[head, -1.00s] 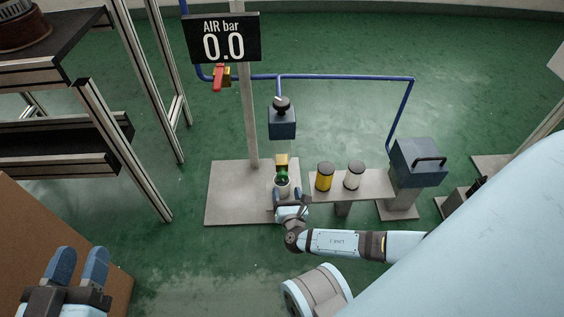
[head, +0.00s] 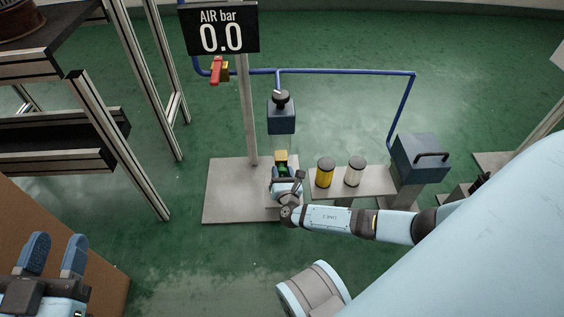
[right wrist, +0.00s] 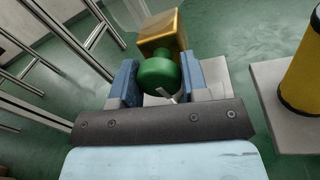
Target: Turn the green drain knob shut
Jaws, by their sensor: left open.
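The green drain knob (right wrist: 160,76) sits under a yellow brass block (right wrist: 162,34) in the right wrist view. In the head view the knob (head: 281,170) shows small below the brass block (head: 281,156). My right gripper (right wrist: 161,80) has one blue finger on each side of the knob. The knob nearly fills the space between them, and I cannot tell whether both fingers press on it. In the head view my right gripper (head: 285,181) partly hides the knob. My left gripper (head: 53,255) is open and empty at the lower left.
The air display (head: 222,38) reads 0.0. A red valve handle (head: 216,70) is on the blue pipe. A yellow filter (head: 325,172) and a white filter (head: 355,171) stand on a grey shelf (head: 376,181) right of the knob. A blue-grey box (head: 281,117) hangs above.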

